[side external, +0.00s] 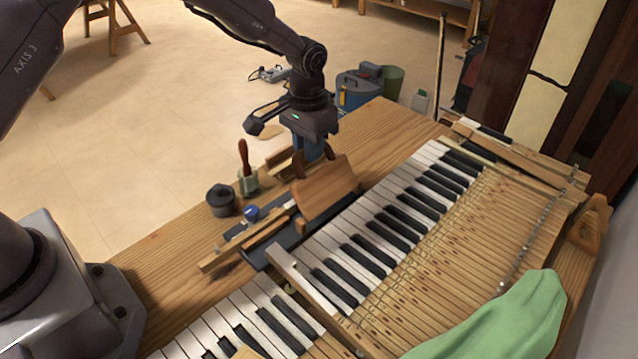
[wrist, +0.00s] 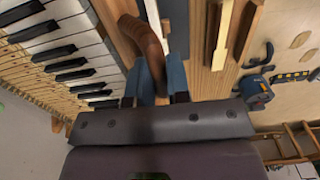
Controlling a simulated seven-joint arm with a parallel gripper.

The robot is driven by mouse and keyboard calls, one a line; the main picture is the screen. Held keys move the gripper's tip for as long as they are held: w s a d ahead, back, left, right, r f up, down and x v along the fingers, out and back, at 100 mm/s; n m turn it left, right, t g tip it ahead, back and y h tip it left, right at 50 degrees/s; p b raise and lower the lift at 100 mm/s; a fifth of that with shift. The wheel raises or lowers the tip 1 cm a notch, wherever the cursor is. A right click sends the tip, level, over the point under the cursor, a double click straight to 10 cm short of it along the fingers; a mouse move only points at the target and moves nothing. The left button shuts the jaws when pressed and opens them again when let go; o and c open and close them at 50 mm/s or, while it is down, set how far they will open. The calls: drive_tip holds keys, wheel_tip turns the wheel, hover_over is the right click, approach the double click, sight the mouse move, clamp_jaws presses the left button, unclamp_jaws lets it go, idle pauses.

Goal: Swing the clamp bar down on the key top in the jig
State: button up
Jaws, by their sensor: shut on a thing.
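The jig (side external: 300,234) is a dark base on the wooden bench in front of the keyboard. A loose wooden key (side external: 235,248) lies along it, with its pale end (side external: 289,205) near a broad brown wooden piece (side external: 330,192). This piece looks like the clamp bar; it is tilted and has a curved brown handle (wrist: 148,42). My gripper (side external: 312,152) is above the piece, at its handle. In the wrist view its blue fingers (wrist: 154,84) stand on both sides of the handle, shut on it. The contact of bar and key top is hidden.
The keyboard (side external: 385,225) runs along the right of the jig. A dark pot (side external: 222,202), a brush in a jar (side external: 247,180) and a blue-capped thing (side external: 251,213) stand left of it. A green cloth (side external: 500,320) lies at the front right.

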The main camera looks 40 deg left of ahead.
drive_tip(key=shift+a+f, duration=0.1)
drive_tip(key=shift+a+f, duration=0.65)
drive_tip(key=shift+a, duration=0.2)
drive_tip(key=shift+a+f, duration=0.1)
drive_tip(key=shift+a+f, duration=0.7)
drive_tip(key=shift+f, duration=0.15)
drive_tip(key=shift+f, duration=0.1)
drive_tip(key=shift+a+f, duration=0.3)
drive_tip(key=shift+f, duration=0.2)
drive_tip(key=shift+a+f, duration=0.25)
drive_tip(key=shift+f, duration=0.2)
